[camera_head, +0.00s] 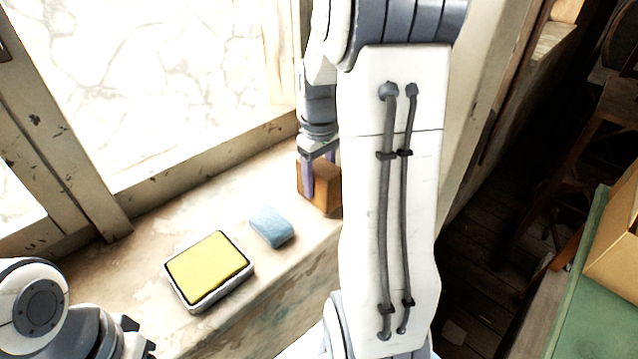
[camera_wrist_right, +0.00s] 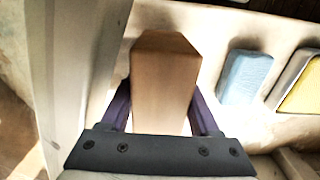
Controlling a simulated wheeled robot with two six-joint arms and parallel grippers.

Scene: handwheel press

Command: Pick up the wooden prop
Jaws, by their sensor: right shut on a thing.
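The wooden prop (camera_head: 326,187) is a brown block at the window sill, partly hidden behind my right arm in the head view. My right gripper (camera_head: 322,176) comes down on it from above, with a purple finger against its side. In the right wrist view the prop (camera_wrist_right: 163,85) stands between the two purple fingers of the right gripper (camera_wrist_right: 163,112), which is shut on it. Whether the prop touches the sill is hard to tell. Part of my left arm shows at the lower left of the head view; its fingertips are not visible.
A blue block (camera_head: 271,228) and a yellow pad in a pale tray (camera_head: 248,275) lie on the worn sill (camera_head: 150,235), left of the prop. The window frame (camera_head: 190,155) rises behind. A green surface (camera_head: 590,290) with a tan box (camera_head: 618,245) is at the right.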

